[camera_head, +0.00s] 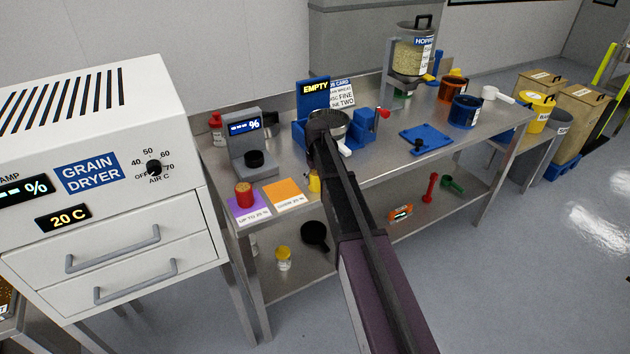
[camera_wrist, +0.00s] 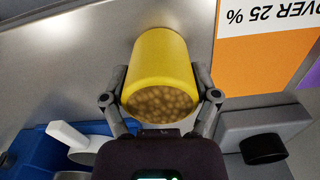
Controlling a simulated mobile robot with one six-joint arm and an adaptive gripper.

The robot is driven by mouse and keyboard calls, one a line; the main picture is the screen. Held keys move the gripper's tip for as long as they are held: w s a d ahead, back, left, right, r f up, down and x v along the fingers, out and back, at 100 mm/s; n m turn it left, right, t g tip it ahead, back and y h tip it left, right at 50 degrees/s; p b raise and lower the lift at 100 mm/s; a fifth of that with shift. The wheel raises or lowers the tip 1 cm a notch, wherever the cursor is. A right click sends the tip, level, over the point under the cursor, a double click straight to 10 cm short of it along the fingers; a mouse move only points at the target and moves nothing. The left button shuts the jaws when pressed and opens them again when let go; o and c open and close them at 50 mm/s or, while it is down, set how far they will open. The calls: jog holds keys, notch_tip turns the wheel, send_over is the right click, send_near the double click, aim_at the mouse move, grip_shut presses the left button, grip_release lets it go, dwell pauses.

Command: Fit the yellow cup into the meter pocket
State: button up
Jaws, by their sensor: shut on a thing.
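My gripper (camera_wrist: 158,85) is shut on the yellow cup (camera_wrist: 160,62), with one finger on each side of it. The cup's open mouth faces the wrist camera and shows brown grains inside. In the head view a small part of the yellow cup (camera_head: 314,182) shows left of my arm, near the table's front edge; my fingers are hidden there. The grey meter (camera_head: 246,141) with a lit % display stands to the left of the cup. A round black part (camera_head: 254,159) sits on its base and also shows in the wrist view (camera_wrist: 263,148). I cannot tell whether it is the pocket.
A purple card (camera_head: 247,212) carrying a red-topped container and an orange card (camera_head: 284,194) lie on the table in front of the meter. A blue stand (camera_head: 300,132) with a white-handled pan is behind my arm. The grain dryer (camera_head: 100,160) is at the left.

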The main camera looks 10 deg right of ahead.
jog(key=shift+r, duration=0.1)
notch_tip(320, 180, up, 2)
jog(key=p, duration=0.2)
jog(key=shift+r+p, duration=0.25)
jog(key=shift+p, duration=0.1)
jog(key=shift+s+r+p, duration=0.4)
jog(key=shift+r+p, duration=0.2)
jog(key=s+d+r+p, duration=0.1)
jog(key=s, duration=1.4)
jog(key=shift+s+d, duration=0.15)
